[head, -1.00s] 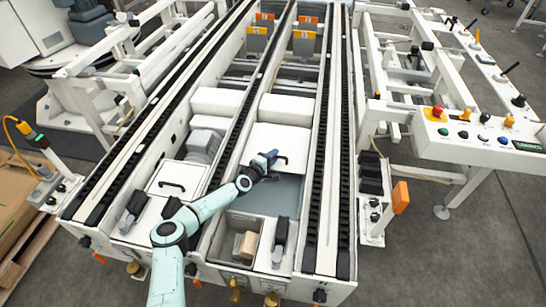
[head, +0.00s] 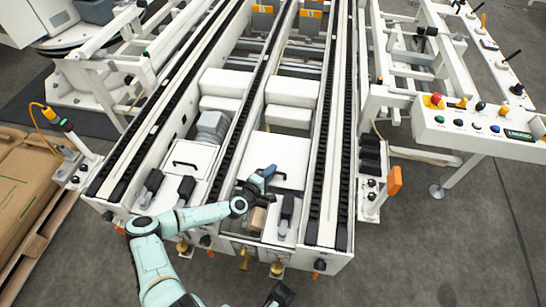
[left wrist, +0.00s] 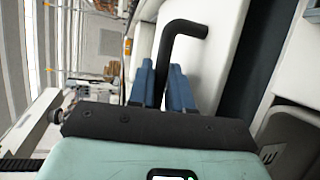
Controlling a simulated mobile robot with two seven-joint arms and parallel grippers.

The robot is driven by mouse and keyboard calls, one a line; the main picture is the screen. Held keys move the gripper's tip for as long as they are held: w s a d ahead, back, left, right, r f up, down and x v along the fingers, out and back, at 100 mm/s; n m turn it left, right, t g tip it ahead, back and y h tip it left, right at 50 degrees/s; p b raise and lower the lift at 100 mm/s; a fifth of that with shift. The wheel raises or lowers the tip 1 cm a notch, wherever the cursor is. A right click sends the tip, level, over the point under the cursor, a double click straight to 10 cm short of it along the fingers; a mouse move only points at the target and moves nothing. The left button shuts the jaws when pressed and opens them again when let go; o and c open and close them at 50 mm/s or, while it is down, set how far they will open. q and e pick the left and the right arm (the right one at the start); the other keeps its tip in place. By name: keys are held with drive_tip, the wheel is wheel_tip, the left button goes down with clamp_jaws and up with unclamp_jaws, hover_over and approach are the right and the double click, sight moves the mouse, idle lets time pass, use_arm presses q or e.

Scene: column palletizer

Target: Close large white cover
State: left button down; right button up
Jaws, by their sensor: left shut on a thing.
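The large white cover (head: 280,150) lies flat between the rails at the middle of the machine, with a black handle (head: 280,177) near its front edge. My left gripper (head: 262,175) is at this handle. In the left wrist view, the blue fingers of my left gripper (left wrist: 168,85) are closed around the black bent handle (left wrist: 180,35). The white cover surface (left wrist: 215,60) shows beside the fingers. A dark piece at the bottom edge of the head view looks like my right gripper (head: 280,293); its fingers are unclear.
In front of the cover is an open bin with a brown box (head: 258,218). A smaller white cover (head: 187,160) lies to the left. White blocks (head: 292,92) stand behind the large cover. A button console (head: 480,125) stands at the right; cardboard (head: 25,185) lies at the left.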

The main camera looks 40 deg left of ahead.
use_arm(q)
drive_tip(key=shift+s+d, duration=0.4)
drive_tip(key=shift+s, duration=0.35)
drive_tip(key=shift+s+d+f, duration=0.1)
use_arm(e)
drive_tip(key=shift+s+a+r, duration=0.15)
drive_tip(key=shift+s+r, duration=0.15)
use_arm(q)
drive_tip(key=c, duration=1.4)
unclamp_jaws()
drive_tip(key=shift+s, duration=0.1)
use_arm(e)
drive_tip(key=shift+s, duration=0.1)
use_arm(q)
drive_tip(key=shift+s+r, duration=0.2)
drive_tip(key=shift+s, duration=0.35)
drive_tip(key=s+d+r+p, duration=0.1)
drive_tip(key=s+r, duration=0.1)
drive_tip(key=s, duration=1)
drive_tip(key=shift+d, duration=0.2)
use_arm(e)
drive_tip(key=shift+s+a+r+g, duration=0.15)
drive_tip(key=shift+s+r+g, duration=0.15)
drive_tip(key=shift+s+r, duration=0.2)
